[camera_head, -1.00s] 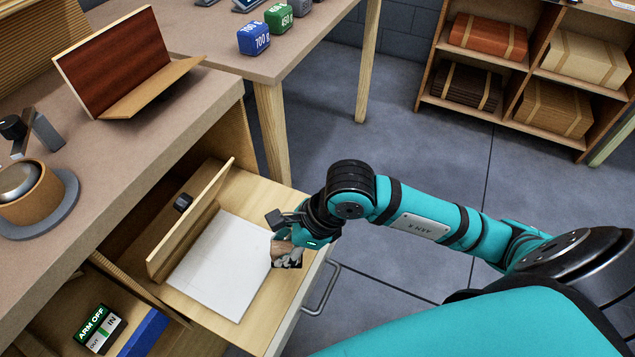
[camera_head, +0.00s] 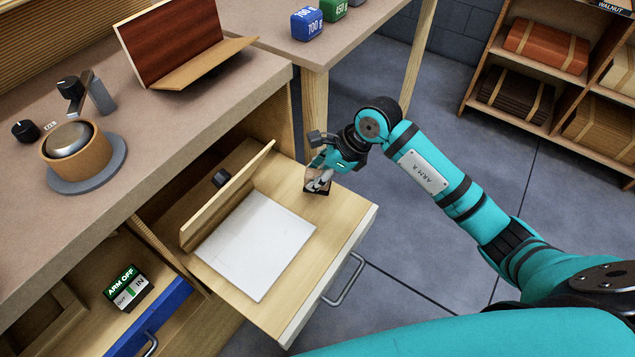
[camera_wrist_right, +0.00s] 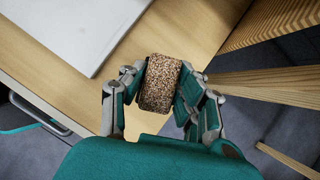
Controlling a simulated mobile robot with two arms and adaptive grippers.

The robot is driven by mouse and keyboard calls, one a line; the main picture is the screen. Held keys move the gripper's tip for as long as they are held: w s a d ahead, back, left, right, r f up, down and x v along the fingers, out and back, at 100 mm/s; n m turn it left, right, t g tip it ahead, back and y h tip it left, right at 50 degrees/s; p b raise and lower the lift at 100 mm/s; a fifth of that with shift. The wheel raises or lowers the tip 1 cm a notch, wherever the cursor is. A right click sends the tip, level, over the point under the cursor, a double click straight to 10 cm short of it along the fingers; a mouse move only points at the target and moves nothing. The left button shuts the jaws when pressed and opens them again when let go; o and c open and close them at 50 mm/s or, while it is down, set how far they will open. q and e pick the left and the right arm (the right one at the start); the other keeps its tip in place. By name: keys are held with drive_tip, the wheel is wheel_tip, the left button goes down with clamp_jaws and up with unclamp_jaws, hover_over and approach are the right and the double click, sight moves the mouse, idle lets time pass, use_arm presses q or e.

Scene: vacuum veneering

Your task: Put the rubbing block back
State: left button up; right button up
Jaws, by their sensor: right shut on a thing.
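The rubbing block (camera_wrist_right: 159,83) is a brown, speckled, cork-like block. It sits between the fingers of my right gripper (camera_wrist_right: 160,95) in the right wrist view, and the fingers are shut on it. In the head view my right gripper (camera_head: 320,178) is over the far right corner of the open wooden drawer (camera_head: 335,232), beyond the white sheet (camera_head: 258,245). There the gripper mostly hides the block. I cannot tell whether the block touches the drawer floor. My left gripper is not in view.
A thin upright wooden board (camera_head: 228,195) stands in the drawer, left of the sheet. A bench (camera_head: 190,125) carries a hinged panel (camera_head: 175,40) and a round wooden pot (camera_head: 77,150). A table leg (camera_head: 314,110) stands just behind the drawer corner.

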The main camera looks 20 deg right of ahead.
wheel_tip(320, 180, down, 3)
drive_tip(key=shift+r, duration=0.2)
drive_tip(key=shift+f, duration=0.2)
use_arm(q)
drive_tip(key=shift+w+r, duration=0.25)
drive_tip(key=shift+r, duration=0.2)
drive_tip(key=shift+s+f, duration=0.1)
use_arm(e)
drive_tip(key=o, duration=0.6)
drive_tip(key=shift+f, duration=0.1)
drive_tip(key=o, duration=0.5)
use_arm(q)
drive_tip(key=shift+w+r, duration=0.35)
